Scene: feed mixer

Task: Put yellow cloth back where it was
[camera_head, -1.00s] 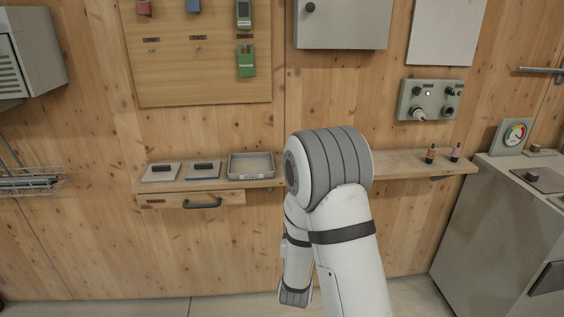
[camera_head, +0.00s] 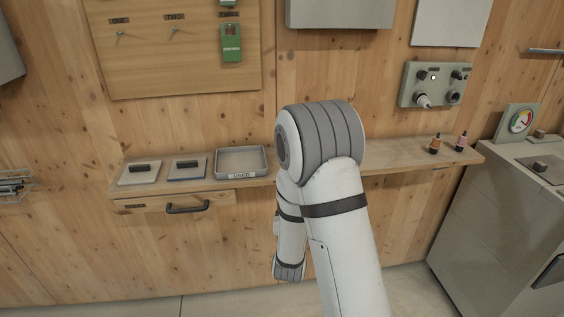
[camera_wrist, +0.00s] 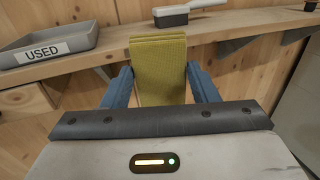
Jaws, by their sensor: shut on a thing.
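My gripper (camera_wrist: 163,88) shows in the wrist view with its two blue fingers closed on the yellow cloth (camera_wrist: 160,70). The cloth is a folded, olive-yellow stack of layers standing up between the fingers. Behind it is the front edge of the wooden shelf (camera_wrist: 112,55); I cannot tell whether the cloth touches it. In the head view my arm hides the gripper, the cloth and the middle of the shelf (camera_head: 400,166). A grey tray labelled USED (camera_head: 241,162) stands on the shelf left of my arm; it also shows at the left of the wrist view (camera_wrist: 45,42).
A brush (camera_wrist: 175,15) lies on the shelf behind the cloth. Two flat plates with black handles (camera_head: 139,172) (camera_head: 187,168) stand left of the tray, above a drawer (camera_head: 186,209). Two small bottles (camera_head: 435,145) (camera_head: 461,141) stand toward the shelf's right end. A grey machine (camera_head: 480,220) stands at the right.

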